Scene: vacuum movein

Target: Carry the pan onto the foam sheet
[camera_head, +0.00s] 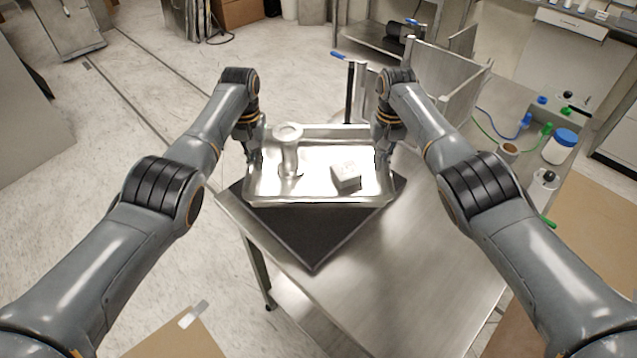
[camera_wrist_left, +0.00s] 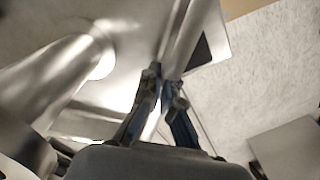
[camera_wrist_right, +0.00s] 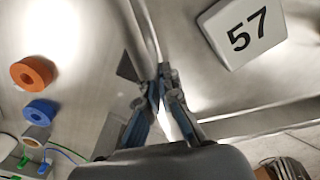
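The pan (camera_head: 320,197) is a shiny rectangular metal tray, roughly level over the dark foam sheet (camera_head: 312,238) on the metal table. I cannot tell whether its underside touches the foam. My left gripper (camera_head: 254,155) is shut on the pan's left rim; its fingers (camera_wrist_left: 164,82) straddle the rim in the left wrist view. My right gripper (camera_head: 385,155) is shut on the right rim; its fingers (camera_wrist_right: 160,78) straddle it in the right wrist view. The pan holds an upright metal cylinder (camera_head: 289,155) and a pale block (camera_head: 346,176) marked "57" (camera_wrist_right: 243,32). The pan hides the foam's far part.
The table top (camera_head: 420,250) is bare to the right of the foam. Further right stand a white jar with a blue lid (camera_head: 558,148), a tape roll (camera_head: 508,149) and cables. Upright metal panels (camera_head: 430,85) stand behind the right gripper. Open floor lies left.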

